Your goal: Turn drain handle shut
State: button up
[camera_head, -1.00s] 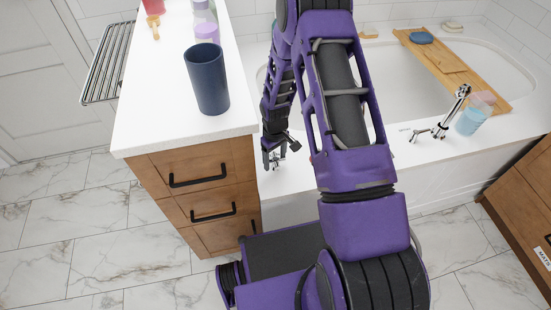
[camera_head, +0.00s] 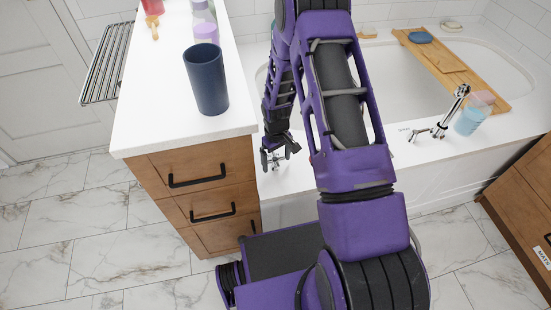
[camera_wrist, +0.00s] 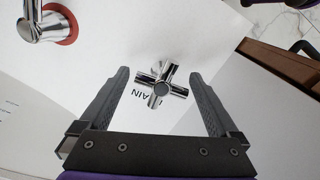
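The drain handle (camera_wrist: 161,85) is a chrome cross-shaped handle on the white tub deck, with part of its dark lettering showing beside it. My gripper (camera_wrist: 159,74) is open, one finger on each side of the handle. Clear gaps show between the handle and both fingers. In the head view my gripper (camera_head: 271,158) is low over the deck beside the wooden cabinet, and the handle (camera_head: 276,166) is small and partly hidden there.
A chrome fitting with a red ring (camera_wrist: 60,27) stands at the upper left of the wrist view. The wooden cabinet (camera_head: 190,162) is close on the left, with a dark blue cup (camera_head: 207,80) on top. A chrome faucet (camera_head: 440,125) and bottle (camera_head: 472,115) stand farther right.

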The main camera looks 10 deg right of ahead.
aim_at(277, 159)
jog(key=shift+w+r, duration=0.1)
jog(key=shift+r, duration=0.1)
notch_tip(277, 159, up, 17)
jog(key=p, duration=0.3)
jog(key=shift+o, duration=0.2)
jog(key=shift+d, duration=0.1)
